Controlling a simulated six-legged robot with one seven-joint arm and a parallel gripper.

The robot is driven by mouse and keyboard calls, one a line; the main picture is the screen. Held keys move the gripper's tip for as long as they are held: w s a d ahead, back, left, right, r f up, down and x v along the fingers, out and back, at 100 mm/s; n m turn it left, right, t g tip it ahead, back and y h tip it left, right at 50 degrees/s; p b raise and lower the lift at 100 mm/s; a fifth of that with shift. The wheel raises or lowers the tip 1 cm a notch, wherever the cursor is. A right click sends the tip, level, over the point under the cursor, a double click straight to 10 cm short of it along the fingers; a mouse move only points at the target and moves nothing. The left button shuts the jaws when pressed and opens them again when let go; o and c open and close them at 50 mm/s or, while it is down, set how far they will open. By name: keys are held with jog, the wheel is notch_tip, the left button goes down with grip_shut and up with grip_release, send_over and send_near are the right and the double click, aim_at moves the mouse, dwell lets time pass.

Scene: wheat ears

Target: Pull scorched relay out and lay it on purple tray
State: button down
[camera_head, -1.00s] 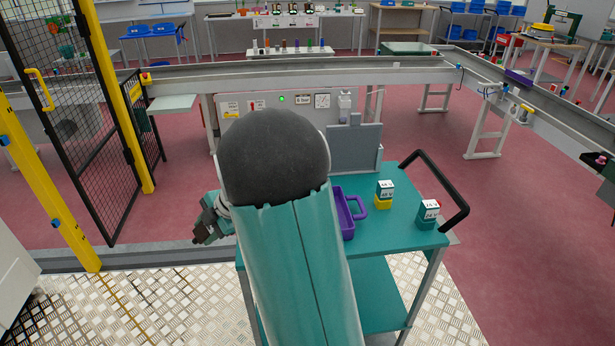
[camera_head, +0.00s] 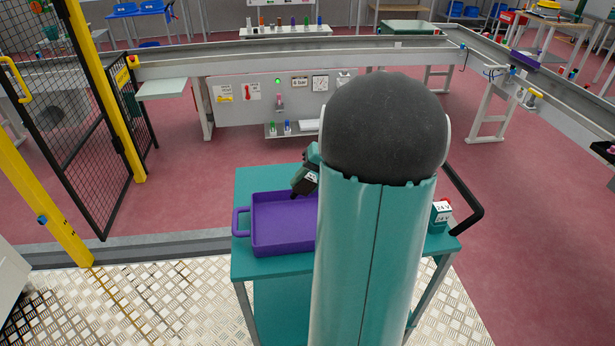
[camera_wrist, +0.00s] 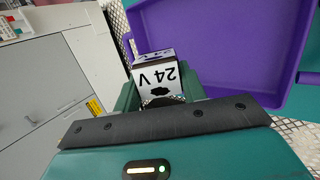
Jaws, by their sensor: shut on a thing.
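My gripper (camera_head: 306,181) points down over the back of the purple tray (camera_head: 284,246), which lies on the teal cart. In the wrist view my gripper (camera_wrist: 160,100) is shut on a relay (camera_wrist: 157,76) with a white "24 V" label and a black sooty mark. The relay is held in front of the tray (camera_wrist: 225,85), overlapping its edge in that view. I cannot tell its height above the tray floor. The tray looks empty where it shows. My arm hides its right part in the head view.
The teal cart (camera_head: 262,184) has a black handle (camera_head: 468,202) on its right. A teal block labelled 24 V (camera_head: 440,214) stands near that handle. Behind is a grey panel (camera_head: 243,118) with a green light under the conveyor. A yellow-framed fence (camera_head: 95,130) stands left.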

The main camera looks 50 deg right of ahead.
jog(key=shift+s+a+r, duration=0.1)
jog(key=shift+s+r, duration=0.05)
jog(key=shift+s, duration=0.2)
jog(key=shift+w, duration=0.15)
jog(key=shift+f, duration=4.2)
